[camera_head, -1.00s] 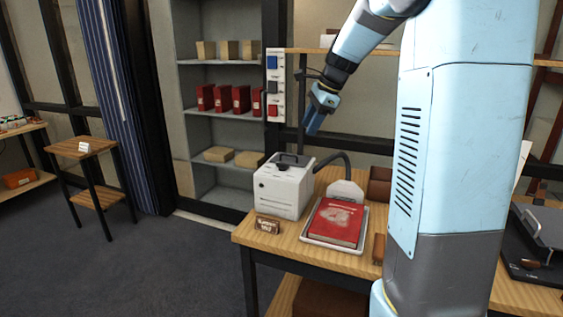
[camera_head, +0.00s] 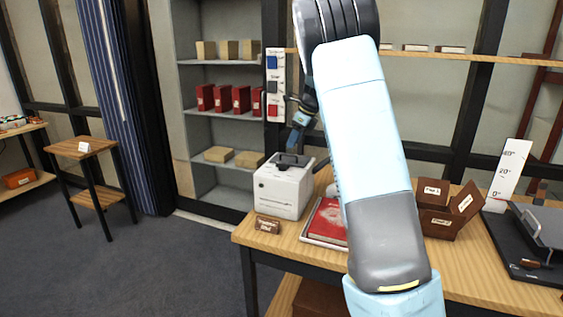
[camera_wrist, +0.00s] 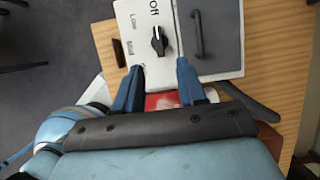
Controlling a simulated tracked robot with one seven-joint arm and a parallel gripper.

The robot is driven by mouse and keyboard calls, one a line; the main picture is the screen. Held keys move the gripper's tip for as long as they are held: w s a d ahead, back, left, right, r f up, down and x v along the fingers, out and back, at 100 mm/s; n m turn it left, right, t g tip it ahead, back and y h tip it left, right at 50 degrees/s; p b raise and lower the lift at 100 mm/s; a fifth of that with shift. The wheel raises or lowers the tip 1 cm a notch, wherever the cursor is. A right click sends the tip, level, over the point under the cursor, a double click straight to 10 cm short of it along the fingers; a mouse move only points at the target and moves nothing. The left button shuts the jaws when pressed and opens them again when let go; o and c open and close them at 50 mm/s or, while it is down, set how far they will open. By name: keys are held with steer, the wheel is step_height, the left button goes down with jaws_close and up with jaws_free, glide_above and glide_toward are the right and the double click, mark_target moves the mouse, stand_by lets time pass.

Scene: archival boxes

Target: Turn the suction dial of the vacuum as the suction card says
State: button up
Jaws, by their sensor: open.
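The white vacuum (camera_head: 282,192) stands on the wooden table. Its black suction dial (camera_wrist: 158,42) shows on the top face in the wrist view, beside the labels Off, Low and Mid. The dial's white mark appears to point toward Off. My gripper (camera_wrist: 158,67) is open and empty, its blue fingers just short of the dial, one toward each side. In the head view my gripper (camera_head: 295,142) is above the vacuum, pointing down. A small brown sign (camera_head: 268,225) stands in front of the vacuum; its text is too small to read, and I cannot tell if it is the suction card.
A red book (camera_head: 327,222) lies in a tray right of the vacuum, partly hidden by my arm. A black handle (camera_wrist: 198,33) rises beside the dial. A strip with coloured squares (camera_head: 273,85) hangs on the shelf post.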

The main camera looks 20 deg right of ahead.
mark_target(283, 166)
steer(key=x, duration=0.9)
steer(key=shift+f, duration=0.4)
jaws_close()
